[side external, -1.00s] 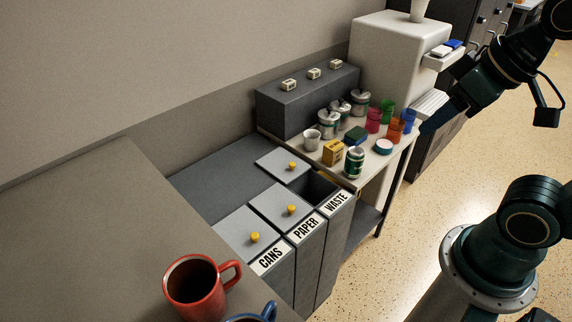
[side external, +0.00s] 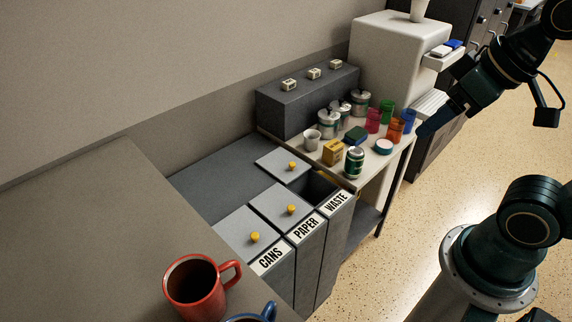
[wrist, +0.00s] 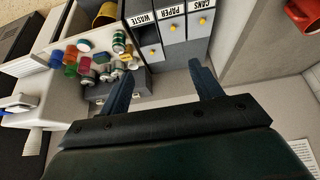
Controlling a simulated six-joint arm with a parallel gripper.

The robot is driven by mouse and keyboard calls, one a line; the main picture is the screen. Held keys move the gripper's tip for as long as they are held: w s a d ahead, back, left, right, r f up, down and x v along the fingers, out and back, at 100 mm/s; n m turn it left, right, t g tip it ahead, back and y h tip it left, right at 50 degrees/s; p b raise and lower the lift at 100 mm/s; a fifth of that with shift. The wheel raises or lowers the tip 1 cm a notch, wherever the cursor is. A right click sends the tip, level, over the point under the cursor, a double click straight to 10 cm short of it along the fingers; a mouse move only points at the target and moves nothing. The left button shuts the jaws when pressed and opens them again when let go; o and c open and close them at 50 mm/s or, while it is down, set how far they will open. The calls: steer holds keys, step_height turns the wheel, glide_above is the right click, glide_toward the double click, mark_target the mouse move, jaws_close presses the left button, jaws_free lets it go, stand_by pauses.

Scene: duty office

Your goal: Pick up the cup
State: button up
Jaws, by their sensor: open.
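Several cups are in view. A small white cup (side external: 312,140) stands upright at the near left of the side table, beside metal canisters. Red-pink (side external: 373,121), green (side external: 386,111), orange (side external: 395,131) and blue (side external: 408,119) tumblers stand at its right end. A red mug (side external: 195,290) and a partly cut-off blue mug (side external: 262,314) are on the near desk; the red mug also shows in the wrist view (wrist: 303,14). My gripper (wrist: 162,84) is open and empty, its fingers apart. In the side view it hangs close to the tumblers at the table's right end.
The side table (side external: 366,171) also holds a yellow box (side external: 333,152), a green can (side external: 354,162), a sponge (side external: 356,135) and a round white-and-blue tub (side external: 384,146). Bins labelled CANS, PAPER and WASTE (side external: 320,190) stand beside it; WASTE is open. A white dispenser (side external: 385,55) stands behind.

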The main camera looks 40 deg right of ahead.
steer(key=shift+o, duration=1)
steer(key=shift+w, duration=0.1)
steer(key=w+d+f+m+h, duration=0.15)
steer(key=w+d, duration=0.25)
steer(key=w, duration=0.8)
steer(key=w+d+f+m+y, duration=0.1)
steer(key=w+d+f, duration=0.15)
steer(key=w, duration=0.95)
steer(key=w+d+f, duration=0.4)
steer(key=f, duration=0.3)
steer(key=w+d+f+m+g+h, duration=0.1)
steer(key=w+d+f, duration=0.3)
steer(key=f, duration=0.3)
steer(key=w+d+f+m, duration=0.1)
steer(key=w+d+f, duration=0.3)
steer(key=w+f, duration=0.2)
step_height(320, 180, down, 2)
steer(key=shift+d+f, duration=0.1)
steer(key=shift+d, duration=0.15)
